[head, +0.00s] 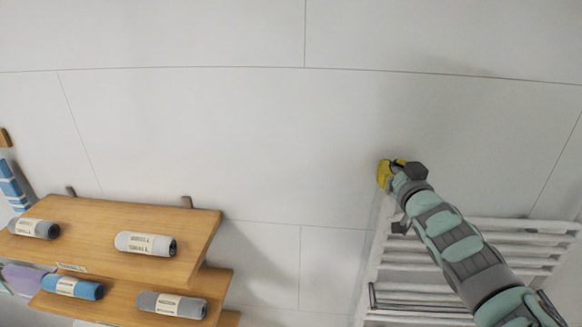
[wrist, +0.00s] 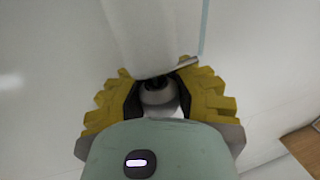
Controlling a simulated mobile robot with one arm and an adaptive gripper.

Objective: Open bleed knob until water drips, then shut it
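The white towel-rail radiator (head: 375,262) is on the wall at the right in the head view. My gripper (head: 391,172), with yellow fingers, is at its top left corner, where it hides the bleed knob from the head camera. In the wrist view a small round pale fitting with a dark centre, seemingly the bleed knob (wrist: 157,93), sits just below the end of a white tube. The yellow fingers of my gripper (wrist: 159,88) stand on both sides of it. I cannot tell whether they touch it. No water drop is visible.
A wooden shelf unit (head: 110,215) with several rolled, labelled towels stands at the lower left. The pale panelled wall (head: 250,130) behind is bare between shelf and radiator. My arm passes in front of the radiator's rails.

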